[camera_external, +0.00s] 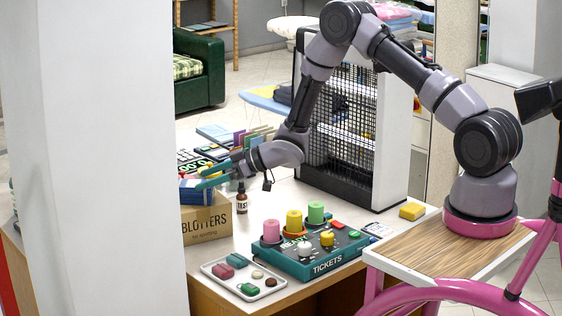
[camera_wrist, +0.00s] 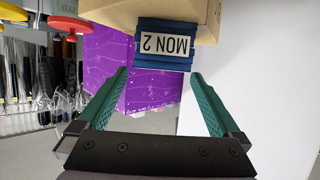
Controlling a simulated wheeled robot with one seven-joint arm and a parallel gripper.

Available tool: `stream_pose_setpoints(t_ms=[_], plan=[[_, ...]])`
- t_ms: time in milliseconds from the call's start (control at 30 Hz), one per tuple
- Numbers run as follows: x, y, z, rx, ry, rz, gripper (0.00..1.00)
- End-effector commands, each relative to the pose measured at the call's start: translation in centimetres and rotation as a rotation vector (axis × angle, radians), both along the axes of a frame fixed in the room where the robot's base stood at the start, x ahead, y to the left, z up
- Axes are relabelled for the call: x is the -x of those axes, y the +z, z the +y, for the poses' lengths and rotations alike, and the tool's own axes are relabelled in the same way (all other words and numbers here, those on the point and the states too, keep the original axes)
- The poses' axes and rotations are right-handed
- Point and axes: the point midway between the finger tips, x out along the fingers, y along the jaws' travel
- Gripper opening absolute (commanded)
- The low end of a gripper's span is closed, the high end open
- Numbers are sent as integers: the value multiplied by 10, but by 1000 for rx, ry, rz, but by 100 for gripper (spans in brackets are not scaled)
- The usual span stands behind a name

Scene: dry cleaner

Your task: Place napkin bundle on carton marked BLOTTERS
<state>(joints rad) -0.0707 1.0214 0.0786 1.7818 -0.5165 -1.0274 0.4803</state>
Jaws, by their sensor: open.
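The napkin bundle is blue with a white label reading MON 2 (camera_wrist: 165,47). In the external view the blue bundle (camera_external: 190,196) rests on top of the carton marked BLOTTERS (camera_external: 207,222), partly behind the pillar. In the wrist view, which looks upside down, the tan carton (camera_wrist: 120,12) lies against the bundle. My gripper (camera_external: 201,178) is open at the bundle, with its green fingers spread. In the wrist view the fingertips (camera_wrist: 160,73) are apart at either side of the bundle's near end; I cannot tell whether they touch it.
A TICKETS box (camera_external: 325,262) with colored rolls and a tray (camera_external: 232,287) of small items lie in front. A white pillar (camera_external: 110,150) hides the counter's left. A black mesh rack (camera_external: 340,130) stands behind.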

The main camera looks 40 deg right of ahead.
Motion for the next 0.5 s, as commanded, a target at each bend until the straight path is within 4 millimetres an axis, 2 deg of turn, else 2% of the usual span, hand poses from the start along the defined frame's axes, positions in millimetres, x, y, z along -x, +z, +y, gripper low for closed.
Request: stream_pose_setpoints(t_ms=[33, 233, 500], plan=[[7, 6, -9, -2, -4, 0, 100], [33, 20, -34, -1, -1, 0, 100], [49, 28, -48, -1, 1, 0, 100]])
